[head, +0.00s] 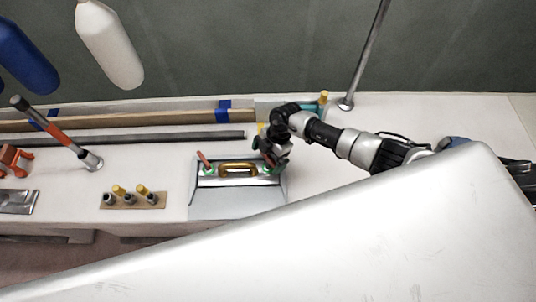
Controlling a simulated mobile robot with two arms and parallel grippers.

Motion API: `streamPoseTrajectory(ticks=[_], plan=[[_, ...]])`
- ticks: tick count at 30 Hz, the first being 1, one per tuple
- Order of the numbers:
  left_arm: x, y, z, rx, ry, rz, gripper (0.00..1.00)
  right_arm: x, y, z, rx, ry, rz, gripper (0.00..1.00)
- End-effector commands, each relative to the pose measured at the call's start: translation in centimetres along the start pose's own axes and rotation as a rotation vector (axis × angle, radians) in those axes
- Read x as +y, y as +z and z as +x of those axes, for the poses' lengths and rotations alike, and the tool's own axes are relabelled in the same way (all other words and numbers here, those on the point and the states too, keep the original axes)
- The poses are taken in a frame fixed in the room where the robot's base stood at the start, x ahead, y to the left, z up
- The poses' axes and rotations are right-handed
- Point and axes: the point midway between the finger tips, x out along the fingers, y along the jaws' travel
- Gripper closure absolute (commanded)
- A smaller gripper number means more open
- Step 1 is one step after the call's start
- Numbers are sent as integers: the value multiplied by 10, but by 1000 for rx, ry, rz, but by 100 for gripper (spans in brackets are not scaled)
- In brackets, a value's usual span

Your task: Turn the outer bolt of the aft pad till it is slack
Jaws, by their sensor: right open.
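A pale grey panel (236,203) lies on the white bench and carries a strip with a gold handle-like fitting (238,166). A red-and-green piece (206,163) sits at the strip's left end. Another red-and-green piece, perhaps a bolt (269,160), sits at its right end. My right gripper (272,155) is right at this right end, pointing down, with open jaws. It partly hides that piece, and I cannot tell whether they touch. I cannot tell which part is the aft pad. My left gripper is not in view.
A large white surface (330,225) fills the foreground below my right arm. A small rack (133,206) with several fittings stands left of the panel. A red-handled tool (57,134) stands further left. A metal pole (365,55) rises behind. A white bottle-shaped object (108,42) hangs above.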

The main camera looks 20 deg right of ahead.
Motion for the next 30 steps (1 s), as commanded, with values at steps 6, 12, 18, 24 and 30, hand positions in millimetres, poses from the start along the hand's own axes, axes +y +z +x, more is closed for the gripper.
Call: streamPoseTrajectory(ticks=[6,12,18,24,30], plan=[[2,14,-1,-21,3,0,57,0,0,0,0,0,0,18],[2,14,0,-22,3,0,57,0,0,0,1,0,0,47],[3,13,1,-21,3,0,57,0,0,0,0,-6,-14,47],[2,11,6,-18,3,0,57,1,0,0,-1,-34,-82,47],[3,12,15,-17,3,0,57,1,1,1,-1,-89,-218,47]])
